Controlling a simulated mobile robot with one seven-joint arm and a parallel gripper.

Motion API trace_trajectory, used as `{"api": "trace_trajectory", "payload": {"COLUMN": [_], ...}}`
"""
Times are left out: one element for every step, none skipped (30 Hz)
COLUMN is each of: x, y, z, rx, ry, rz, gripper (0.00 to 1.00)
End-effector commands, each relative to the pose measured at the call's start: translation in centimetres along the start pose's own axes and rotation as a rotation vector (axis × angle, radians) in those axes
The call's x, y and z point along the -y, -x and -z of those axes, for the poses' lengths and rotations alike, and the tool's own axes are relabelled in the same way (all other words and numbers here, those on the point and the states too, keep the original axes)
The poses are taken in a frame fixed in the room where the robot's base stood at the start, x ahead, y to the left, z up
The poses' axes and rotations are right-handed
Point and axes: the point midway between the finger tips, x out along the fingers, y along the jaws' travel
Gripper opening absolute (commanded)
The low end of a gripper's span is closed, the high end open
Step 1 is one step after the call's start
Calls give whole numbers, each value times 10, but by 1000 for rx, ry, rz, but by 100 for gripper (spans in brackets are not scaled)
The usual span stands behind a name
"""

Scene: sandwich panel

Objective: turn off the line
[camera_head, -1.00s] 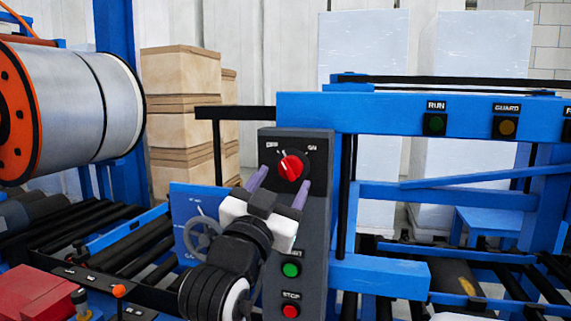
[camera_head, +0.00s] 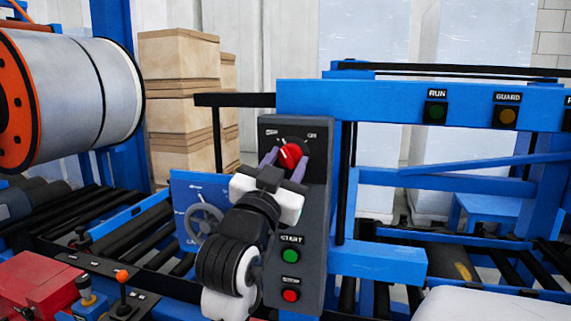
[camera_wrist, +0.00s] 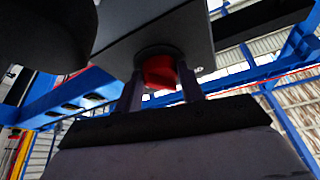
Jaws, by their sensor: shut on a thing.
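The red rotary knob (camera_head: 290,155) sits near the top of the dark grey control panel (camera_head: 312,215), between an OFF label on its left and an ON label on its right. A pale mark on the knob appears to lean up and left, towards OFF. My gripper (camera_head: 284,163) is shut on the knob, one purple-grey finger on each side. In the wrist view the knob (camera_wrist: 159,72) shows between the two fingers (camera_wrist: 160,88). The green START button (camera_head: 290,256) and red STOP button (camera_head: 291,295) are lower on the panel.
A blue frame beam (camera_head: 390,100) with RUN and GUARD lamps runs to the right of the panel. A blue plate with a grey handwheel (camera_head: 203,222) stands close to my arm's left. A roller conveyor (camera_head: 150,225) and a large reel (camera_head: 80,95) are further left.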

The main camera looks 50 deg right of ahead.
Motion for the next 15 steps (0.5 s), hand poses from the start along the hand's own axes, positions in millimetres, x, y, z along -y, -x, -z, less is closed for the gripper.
{"api": "trace_trajectory", "payload": {"x": [0,-1,-1,-1,-1,-2,-2,-2,-3,-3,-3,-2,-3,-3,-3], "y": [0,0,0,0,0,0,0,0,0,0,0,0,0,0,0], "z": [0,0,0,1,1,1,2,2,2,1,1,1,1,1,1], "rx": [0,1,1,1,0,0,-1,-1,0,0,0,0,-1,-1,-1], "ry": [13,26,49,69,92,121,143,165,190,206,220,235,242,249,254], "rz": [5,11,20,29,38,51,59,68,78,85,90,98,101,103,105], "gripper": [16,16,16,16,16,16,16,16,16,16,16,16,16,16,16]}}
